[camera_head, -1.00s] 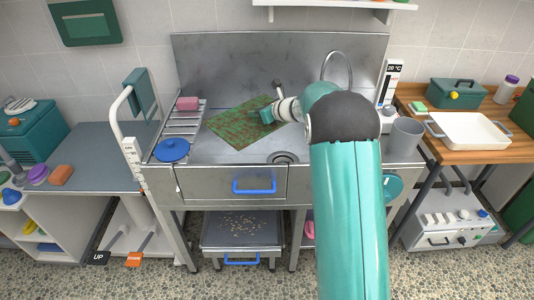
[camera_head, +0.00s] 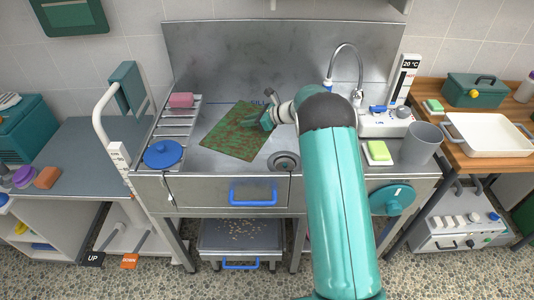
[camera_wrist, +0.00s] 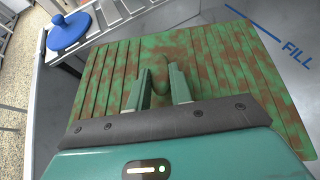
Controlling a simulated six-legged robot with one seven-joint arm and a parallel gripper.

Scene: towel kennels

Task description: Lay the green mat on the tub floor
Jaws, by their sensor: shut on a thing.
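The green mat (camera_head: 232,133), slatted and mottled with brown, lies over the floor of the steel tub (camera_head: 205,158), left of the drain. It sits skewed, and I cannot tell whether all of it touches the floor. My gripper (camera_head: 267,121) is at the mat's right part in the head view. In the wrist view the mat (camera_wrist: 110,80) spreads beneath my gripper (camera_wrist: 163,85), whose two fingers stand on either side of a small green raised grip on the mat. The jaws are shut on this grip.
A rack with a pink sponge (camera_head: 180,100) and a blue lid (camera_head: 163,153) borders the tub's left side. The drain (camera_head: 284,161) and a curved faucet (camera_head: 347,62) are at the right. A grey cup (camera_head: 420,143) and yellow-green sponge (camera_head: 377,151) stand on the right ledge.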

